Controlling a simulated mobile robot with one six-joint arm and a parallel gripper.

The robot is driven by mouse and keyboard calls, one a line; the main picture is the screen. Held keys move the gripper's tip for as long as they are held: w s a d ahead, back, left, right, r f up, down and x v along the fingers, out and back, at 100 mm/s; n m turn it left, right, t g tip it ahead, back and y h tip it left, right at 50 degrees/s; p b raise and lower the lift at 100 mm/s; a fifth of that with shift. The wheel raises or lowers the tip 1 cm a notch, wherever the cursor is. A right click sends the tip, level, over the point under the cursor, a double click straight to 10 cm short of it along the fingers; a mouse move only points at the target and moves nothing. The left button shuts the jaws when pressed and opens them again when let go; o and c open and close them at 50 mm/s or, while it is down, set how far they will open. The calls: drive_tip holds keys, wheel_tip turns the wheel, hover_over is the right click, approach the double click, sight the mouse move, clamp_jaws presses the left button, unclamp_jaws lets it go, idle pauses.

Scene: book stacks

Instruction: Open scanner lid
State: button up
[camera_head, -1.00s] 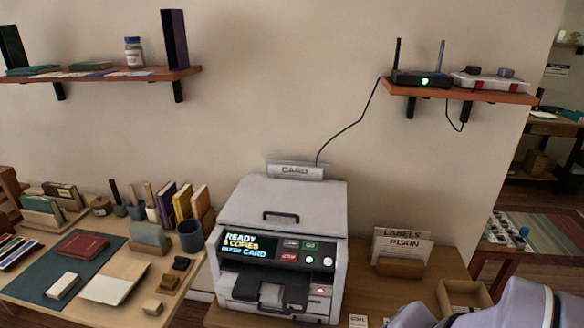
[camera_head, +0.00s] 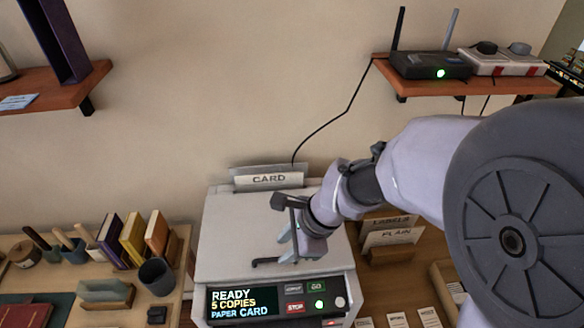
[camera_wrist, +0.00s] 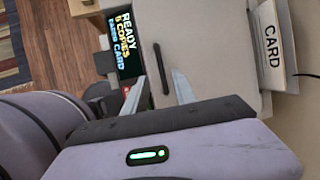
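The scanner (camera_head: 225,225) is a pale grey copier with its lid (camera_head: 240,215) down. A dark bar handle (camera_head: 265,262) lies near the lid's front edge, partly hidden by my gripper in the head view. My gripper (camera_head: 286,240) is over the lid, pointing down at the handle. In the wrist view, the two fingers of my gripper (camera_wrist: 161,78) are apart, with the handle (camera_wrist: 160,65) showing between and just beyond their tips. I cannot tell whether they touch it. The panel (camera_head: 240,303) reads "READY 5 COPIES PAPER CARD".
A "CARD" sign (camera_head: 268,180) stands behind the lid. A shelf (camera_head: 400,92) with a router (camera_head: 430,66) is above right. A label holder (camera_head: 390,250) stands right of the scanner. Books (camera_head: 133,238) and a dark cup (camera_head: 157,277) are on the left desk.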

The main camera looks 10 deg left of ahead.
sight(273, 259)
drive_tip(key=b+x, duration=0.1)
drive_tip(key=x, duration=0.5)
drive_tip(key=shift+a+b, duration=0.1)
drive_tip(key=shift+b, duration=0.25)
clamp_jaws()
idle(0.9)
